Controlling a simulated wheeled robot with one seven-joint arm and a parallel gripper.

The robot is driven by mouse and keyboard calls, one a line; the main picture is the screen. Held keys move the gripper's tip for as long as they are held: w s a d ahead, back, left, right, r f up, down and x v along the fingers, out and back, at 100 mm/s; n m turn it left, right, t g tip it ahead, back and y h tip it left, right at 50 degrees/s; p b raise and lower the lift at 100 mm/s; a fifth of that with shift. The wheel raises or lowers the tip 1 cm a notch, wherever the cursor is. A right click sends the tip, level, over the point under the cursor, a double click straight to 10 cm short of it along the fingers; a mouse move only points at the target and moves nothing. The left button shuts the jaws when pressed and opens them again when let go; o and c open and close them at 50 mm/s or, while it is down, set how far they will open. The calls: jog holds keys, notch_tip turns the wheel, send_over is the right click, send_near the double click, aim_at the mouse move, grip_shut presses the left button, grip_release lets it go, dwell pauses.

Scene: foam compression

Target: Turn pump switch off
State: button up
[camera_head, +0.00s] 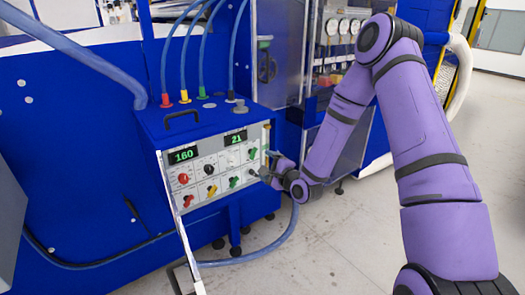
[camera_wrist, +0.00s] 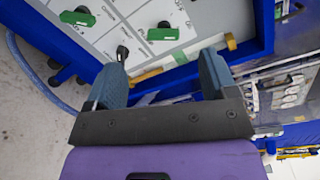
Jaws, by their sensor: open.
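The control panel (camera_head: 222,205) is a white face on a blue box, with rows of coloured knobs and switches. Its labels are too small to read, so I cannot tell which one is the pump switch. In the wrist view, two green knobs (camera_wrist: 77,17) (camera_wrist: 162,34) and a small black switch (camera_wrist: 122,52) show on the panel. My gripper (camera_head: 272,168) is at the panel's right edge. In the wrist view my gripper (camera_wrist: 161,68) has its fingers wide apart. The black switch is beside the left fingertip; whether they touch is unclear. Nothing is held.
Two green displays read 160 (camera_head: 184,155) and 21 (camera_head: 236,138). Several hoses run up from coloured fittings (camera_head: 185,97) on top of the box. A black handle (camera_head: 181,119) is also there. A blue hose (camera_head: 275,248) curves below. Grey floor (camera_head: 335,245) is clear at the front right.

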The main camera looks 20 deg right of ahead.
aim_at(254, 155)
jog(key=shift+m+t, duration=0.5)
jog(key=shift+m, duration=0.4)
jog(key=x, duration=0.3)
jog(key=d+f+x, duration=0.1)
jog(key=x, duration=0.6)
jog(key=shift+w+d+f, duration=0.1)
jog(key=shift+w+f, duration=0.15)
jog(key=shift+w, duration=0.35)
jog(key=shift+c, duration=0.3)
jog(key=c, duration=0.9)
